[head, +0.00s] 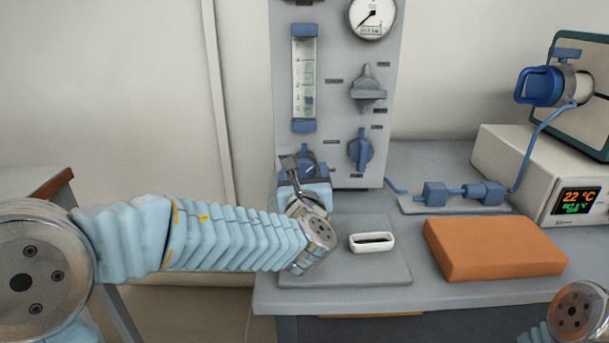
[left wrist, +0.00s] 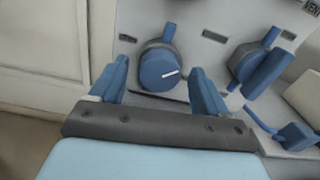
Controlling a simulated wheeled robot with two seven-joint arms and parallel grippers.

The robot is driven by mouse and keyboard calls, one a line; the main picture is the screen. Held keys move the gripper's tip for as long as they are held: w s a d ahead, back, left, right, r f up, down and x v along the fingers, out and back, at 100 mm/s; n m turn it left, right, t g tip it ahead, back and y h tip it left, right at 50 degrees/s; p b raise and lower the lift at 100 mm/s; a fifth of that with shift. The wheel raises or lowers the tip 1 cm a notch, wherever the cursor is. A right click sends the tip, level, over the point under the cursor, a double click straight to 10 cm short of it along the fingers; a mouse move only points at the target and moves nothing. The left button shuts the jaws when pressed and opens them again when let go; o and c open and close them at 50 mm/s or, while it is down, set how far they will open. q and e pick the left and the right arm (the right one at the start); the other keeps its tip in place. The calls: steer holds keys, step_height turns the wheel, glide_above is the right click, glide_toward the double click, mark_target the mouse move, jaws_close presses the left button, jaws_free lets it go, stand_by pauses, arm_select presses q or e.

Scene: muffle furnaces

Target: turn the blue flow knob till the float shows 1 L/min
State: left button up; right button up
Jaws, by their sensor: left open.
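The blue flow knob (left wrist: 160,68) is round with a white pointer line, which points right and slightly up in the left wrist view. In the head view the knob (head: 308,157) is partly hidden by my left gripper (head: 304,172). In the left wrist view the open blue fingers of this gripper (left wrist: 160,75) stand one on each side of the knob, with gaps visible. The flow tube (head: 304,78) is above it on the grey panel; its small blue float (head: 309,100) sits in the lower part. The scale figures are too small to read. My right gripper is out of view.
A second blue knob (head: 361,150) is close on the right, below a grey valve handle (head: 368,90). A gauge (head: 372,17) tops the panel. A white boat (head: 372,241), an orange block (head: 493,247) and a furnace controller (head: 545,180) are on the bench.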

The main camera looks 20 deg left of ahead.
arm_select(q)
steer(key=b+v, duration=0.1)
steer(key=v, duration=1.2)
steer(key=shift+s+d, duration=0.1)
steer(key=shift+s, duration=0.3)
stand_by(1.0)
steer(key=p, duration=0.3)
steer(key=shift+w+r, duration=0.3)
steer(key=shift+f+p, duration=0.1)
steer(key=shift+p, duration=0.6)
steer(key=shift+w+f, duration=0.1)
steer(key=shift+w, duration=0.1)
steer(key=x, duration=1.3)
steer(key=shift+w+a+f+p, duration=0.15)
steer(key=shift+w+a+p, duration=0.1)
steer(key=shift+p, duration=0.15)
